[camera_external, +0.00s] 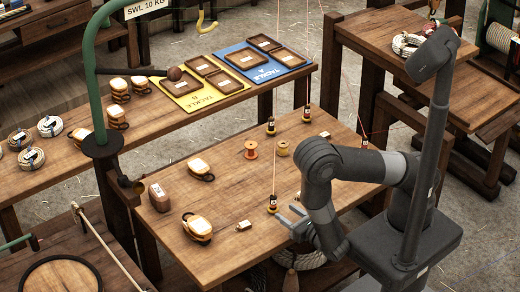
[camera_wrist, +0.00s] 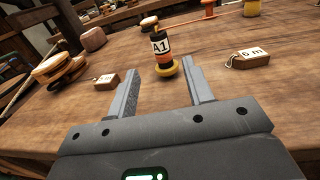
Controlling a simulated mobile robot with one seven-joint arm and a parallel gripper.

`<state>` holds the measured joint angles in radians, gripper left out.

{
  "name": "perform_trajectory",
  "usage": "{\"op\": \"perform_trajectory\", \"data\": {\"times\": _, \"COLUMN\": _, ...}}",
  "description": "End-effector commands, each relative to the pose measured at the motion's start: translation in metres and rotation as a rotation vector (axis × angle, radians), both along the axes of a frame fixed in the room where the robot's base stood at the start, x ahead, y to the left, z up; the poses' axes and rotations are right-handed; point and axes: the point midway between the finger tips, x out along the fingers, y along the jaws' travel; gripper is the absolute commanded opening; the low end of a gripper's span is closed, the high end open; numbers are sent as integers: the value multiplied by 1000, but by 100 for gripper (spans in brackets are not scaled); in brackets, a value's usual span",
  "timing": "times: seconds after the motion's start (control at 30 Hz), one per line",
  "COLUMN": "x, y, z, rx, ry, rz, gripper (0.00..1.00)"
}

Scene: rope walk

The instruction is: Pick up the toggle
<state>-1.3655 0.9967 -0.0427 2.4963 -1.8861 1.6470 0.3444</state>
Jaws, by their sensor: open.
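My gripper (camera_external: 288,213) is open and empty, low over the near edge of the wooden table (camera_external: 220,240); it also shows in the wrist view (camera_wrist: 160,67). Just beyond the fingertips stands an upright dark piece marked A1 (camera_wrist: 163,48), with an orange band and a yellow foot, also in the external view (camera_external: 272,206). It lines up with the gap between the fingers. A small tagged wooden block (camera_wrist: 107,80) lies left of the fingers, and another marked 6 m (camera_wrist: 250,58) lies to the right. I cannot tell for certain which piece is the toggle.
A pulley block (camera_external: 197,226) and a brown block (camera_external: 159,197) lie at the left. An orange spool (camera_external: 250,150) and a yellow spool (camera_external: 282,148) stand farther back. Thin lines rise from several upright pieces. A back bench holds yellow (camera_external: 185,90) and blue (camera_external: 240,52) tackle boards.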

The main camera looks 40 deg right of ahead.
Motion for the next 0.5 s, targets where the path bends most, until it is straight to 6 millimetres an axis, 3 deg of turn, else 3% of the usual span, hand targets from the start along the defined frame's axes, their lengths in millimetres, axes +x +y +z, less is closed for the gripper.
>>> {"op": "perform_trajectory", "data": {"times": 0.13, "x": 26, "y": 1, "z": 1, "rx": 2, "ry": -2, "rz": -6, "gripper": 47}}
{"op": "perform_trajectory", "data": {"times": 0.5, "x": 64, "y": 3, "z": 8, "rx": 2, "ry": -3, "rz": -7, "gripper": 47}}
